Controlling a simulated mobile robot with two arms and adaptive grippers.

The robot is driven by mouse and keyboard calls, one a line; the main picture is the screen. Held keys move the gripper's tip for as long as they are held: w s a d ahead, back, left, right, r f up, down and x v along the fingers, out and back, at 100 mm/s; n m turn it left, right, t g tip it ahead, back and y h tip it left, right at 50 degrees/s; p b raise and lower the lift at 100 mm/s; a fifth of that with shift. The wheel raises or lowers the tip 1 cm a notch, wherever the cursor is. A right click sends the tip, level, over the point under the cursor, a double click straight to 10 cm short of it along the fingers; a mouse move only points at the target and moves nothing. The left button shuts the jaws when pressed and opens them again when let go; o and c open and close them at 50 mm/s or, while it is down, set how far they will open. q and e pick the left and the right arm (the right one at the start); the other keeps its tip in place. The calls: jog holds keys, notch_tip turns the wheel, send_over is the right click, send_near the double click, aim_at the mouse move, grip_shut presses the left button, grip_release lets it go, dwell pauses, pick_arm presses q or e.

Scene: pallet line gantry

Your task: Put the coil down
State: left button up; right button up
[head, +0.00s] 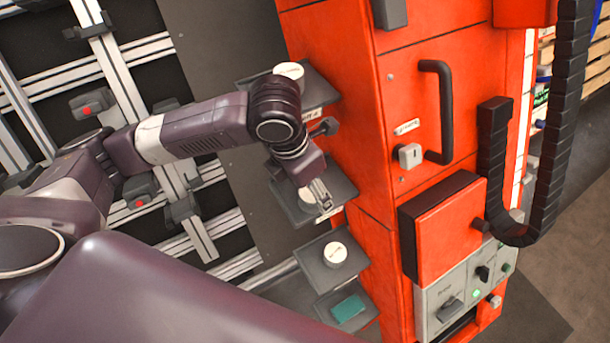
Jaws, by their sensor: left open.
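My left gripper (320,196) reaches down to a small grey shelf on the side of the orange cabinet. It is open. A round white-topped coil (305,203) sits on this middle shelf (337,205), right at the fingers and partly hidden by them; I cannot tell whether they touch it. A similar round white-topped piece (334,253) sits on the shelf below, and another (288,71) on the top shelf, behind my arm. My right gripper is out of view.
The orange cabinet (345,70) has a black handle (445,110) and a projecting orange box (440,232). A green block (347,308) lies on the lowest shelf. A black cable chain (553,150) hangs at right. An aluminium frame (125,75) stands at left.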

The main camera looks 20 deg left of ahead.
pick_arm(q)
jog(key=b+v, duration=0.1)
jog(key=v, duration=1)
